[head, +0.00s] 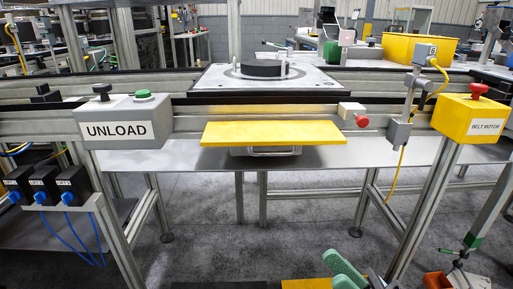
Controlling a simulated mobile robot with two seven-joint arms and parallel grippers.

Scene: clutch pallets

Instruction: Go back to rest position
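My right gripper (335,268) shows at the bottom edge, right of centre, with pale green fingers. The fingers stand apart with a gap between them, and I see nothing held. It is low in the picture, in front of and below the workstation, and appears apart from it. The rest of the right arm is mostly cut off by the frame. My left gripper is not in view. A grey pallet (222,79) with a black round clutch part (262,70) sits on the conveyor.
A yellow plate (272,132) with a handle below juts out at the front. A grey UNLOAD button box (126,122) is left, a yellow BELT MOTOR box (472,118) right. Metal legs stand on both sides. The grey floor (215,220) between them is largely open.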

